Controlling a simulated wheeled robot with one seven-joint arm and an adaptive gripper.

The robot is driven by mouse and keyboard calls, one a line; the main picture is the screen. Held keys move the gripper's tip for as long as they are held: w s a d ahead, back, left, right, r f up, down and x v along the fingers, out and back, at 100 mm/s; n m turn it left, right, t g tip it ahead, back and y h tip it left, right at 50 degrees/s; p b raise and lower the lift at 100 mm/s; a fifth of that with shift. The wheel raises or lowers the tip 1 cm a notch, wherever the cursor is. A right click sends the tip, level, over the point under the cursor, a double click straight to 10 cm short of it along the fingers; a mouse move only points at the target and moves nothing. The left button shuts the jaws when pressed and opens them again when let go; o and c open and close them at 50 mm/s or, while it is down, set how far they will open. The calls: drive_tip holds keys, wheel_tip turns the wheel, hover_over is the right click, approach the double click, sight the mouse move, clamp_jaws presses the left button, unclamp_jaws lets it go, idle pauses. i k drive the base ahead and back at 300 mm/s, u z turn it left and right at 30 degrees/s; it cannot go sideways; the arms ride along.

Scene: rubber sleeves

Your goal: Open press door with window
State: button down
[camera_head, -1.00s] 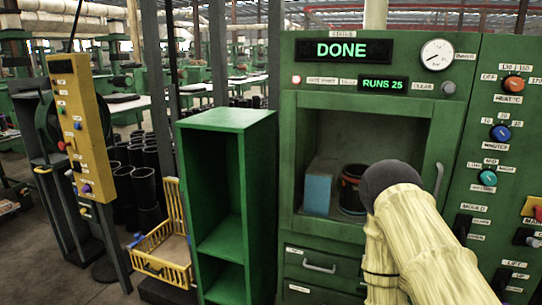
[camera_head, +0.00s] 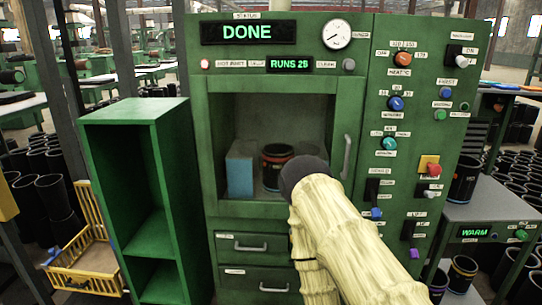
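The green press (camera_head: 225,62) stands ahead of me with "DONE" on its display. Its door (camera_head: 334,118) looks shut, with a large window (camera_head: 280,118) and an upright grey handle (camera_head: 346,157) on its right side. Through the window I see a blue block (camera_head: 240,175) and a dark sleeve with red bands (camera_head: 275,160). My arm, in a pale yellow cover with a dark rounded joint, crosses the lower right of the press and hides the window's lower right corner. My gripper is not visible. I see no contact with the handle.
An empty green open cabinet (camera_head: 131,117) stands close at the press's left. A yellow crate (camera_head: 88,284) is on the floor beyond it. A control panel (camera_head: 385,60) with knobs and switches is right of the door. A side table (camera_head: 490,212) bears a dark sleeve (camera_head: 465,178).

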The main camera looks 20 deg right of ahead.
sight(348, 90)
drive_tip(key=u, duration=1)
drive_tip(key=k, duration=0.95)
drive_tip(key=z, duration=1.15)
drive_tip(key=i, duration=0.5)
